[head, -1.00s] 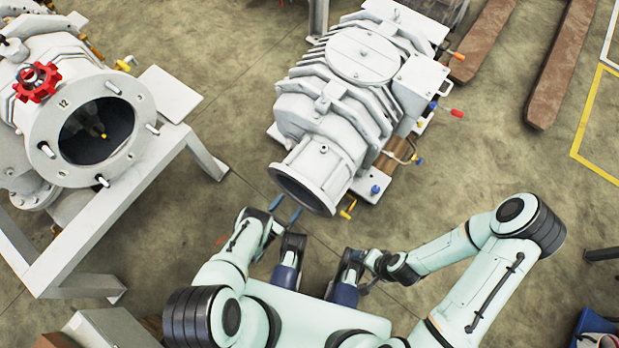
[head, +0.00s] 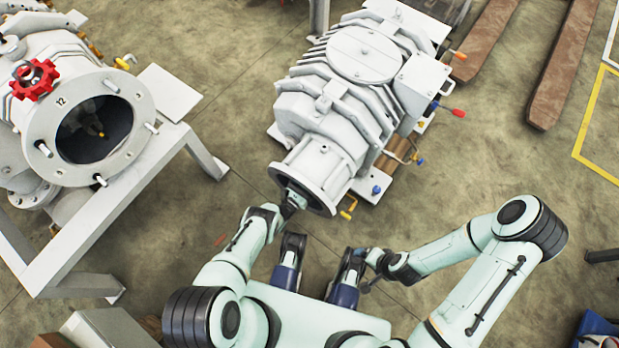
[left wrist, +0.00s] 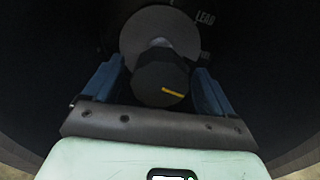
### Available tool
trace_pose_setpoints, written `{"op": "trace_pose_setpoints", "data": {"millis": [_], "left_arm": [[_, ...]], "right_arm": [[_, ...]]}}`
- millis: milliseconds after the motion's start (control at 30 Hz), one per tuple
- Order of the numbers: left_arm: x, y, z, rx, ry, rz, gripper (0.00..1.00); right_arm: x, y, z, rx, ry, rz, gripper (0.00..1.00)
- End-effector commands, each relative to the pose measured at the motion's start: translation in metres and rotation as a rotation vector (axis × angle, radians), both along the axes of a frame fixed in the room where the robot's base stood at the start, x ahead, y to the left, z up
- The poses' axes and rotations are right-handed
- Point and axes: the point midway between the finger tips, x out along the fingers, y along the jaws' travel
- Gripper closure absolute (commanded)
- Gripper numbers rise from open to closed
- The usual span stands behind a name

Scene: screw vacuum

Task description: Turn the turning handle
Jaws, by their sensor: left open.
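The turning handle appears to be a dark round knob (left wrist: 160,85) with a short yellow mark on its face, in the left wrist view. A grey disc (left wrist: 185,35) lies behind it. My left gripper (left wrist: 152,90) is open, with one blue finger on each side of the knob; whether they touch it I cannot tell. In the head view my left gripper (head: 290,198) is inside the round front opening of the white ribbed screw vacuum machine (head: 340,100). The knob is hidden there. My right gripper (head: 368,270) is low at the centre, away from the machine; its fingers are unclear.
A second white machine with a red handwheel (head: 36,80) and a dark round opening stands on a white frame (head: 100,230) at the left. Brown beams (head: 560,65) lie at the upper right. The floor right of the ribbed machine is mostly clear.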

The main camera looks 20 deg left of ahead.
Motion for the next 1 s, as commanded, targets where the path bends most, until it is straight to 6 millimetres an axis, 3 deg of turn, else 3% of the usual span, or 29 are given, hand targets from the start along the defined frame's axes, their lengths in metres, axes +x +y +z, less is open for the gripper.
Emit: {"op": "trace_pose_setpoints", "data": {"millis": [200, 367, 400, 733, 1000], "left_arm": [[0.0003, -0.0002, 0.0004, 0.0, 0.0, 0.0, 0.15], [0.0, -0.0002, 0.0003, 0.0, 0.0, 0.0, 0.67], [0.0, -0.0002, 0.0003, 0.0, 0.0, 0.0, 0.69], [-0.0003, -0.0001, 0.0, -0.04, 0.015, -0.001, 0.69], [-0.0005, -0.0003, -0.0009, -0.197, 0.073, -0.002, 0.69]], "right_arm": [[0.0004, -0.0001, 0.0003, 0.0, -0.001, 0.0, 0.15], [0.0004, -0.0001, 0.0003, 0.0, -0.001, 0.0, 0.15], [0.0003, -0.0001, 0.0003, 0.0, -0.001, 0.0, 0.15], [0.0014, -0.0005, -0.0009, -0.001, -0.004, -0.001, 0.15], [0.0063, -0.003, -0.0052, -0.008, -0.017, -0.007, 0.15]]}}
